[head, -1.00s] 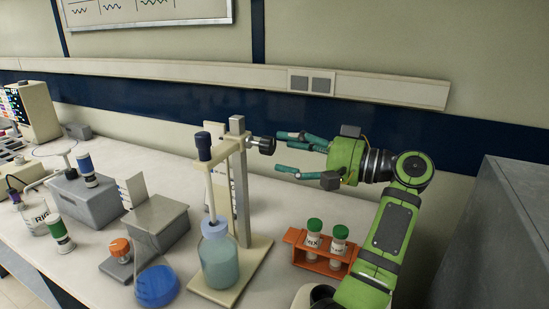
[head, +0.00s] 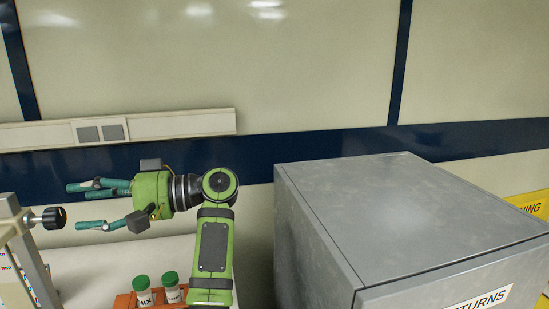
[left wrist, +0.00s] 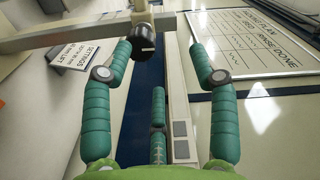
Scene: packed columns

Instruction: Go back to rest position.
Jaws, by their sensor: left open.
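My left gripper (head: 78,206) is open and empty, its teal fingers spread and pointing left in the head view. Its green palm (head: 152,194) is held above the bench, over the tube rack. In the left wrist view the left gripper (left wrist: 160,54) also shows open, with nothing between its fingers. A black knob (head: 54,217) on the stand (head: 32,262) lies just left of the fingertips. The knob also shows in the wrist view (left wrist: 141,42), beyond the fingers; contact with it cannot be made out. My right gripper is in neither view.
A large grey cabinet (head: 395,215) labelled with returns stands to the right of my arm. An orange rack (head: 124,300) with green-capped tubes (head: 170,281) is below the gripper. A yellow warning sign (head: 530,205) is at far right. The wall is behind.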

